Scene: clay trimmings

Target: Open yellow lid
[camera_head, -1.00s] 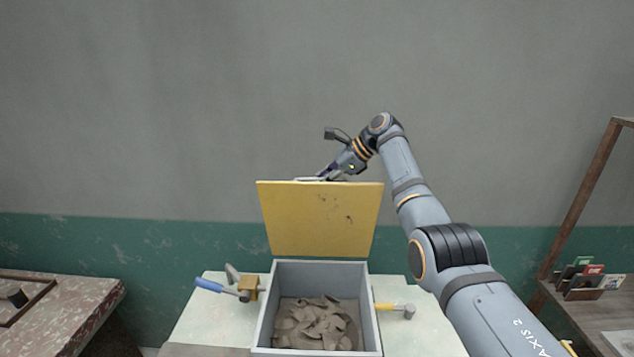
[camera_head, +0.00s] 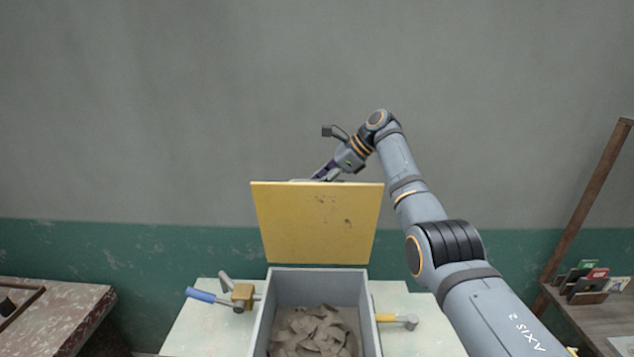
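The yellow lid (camera_head: 317,224) stands raised, nearly upright, at the back edge of a grey box (camera_head: 259,318). The box is open at the top and holds grey-brown clay trimmings (camera_head: 313,332). My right gripper (camera_head: 318,179) is at the lid's top edge, reaching in from the upper right. Its fingertips are partly hidden behind the lid, so I cannot tell whether they grip it. My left gripper is not in view.
A blue-handled tool with a brass block (camera_head: 241,294) lies left of the box. A yellow-handled hammer (camera_head: 399,320) lies right of it. A worn table (camera_head: 75,310) stands at far left, and a wooden shelf (camera_head: 585,310) at far right.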

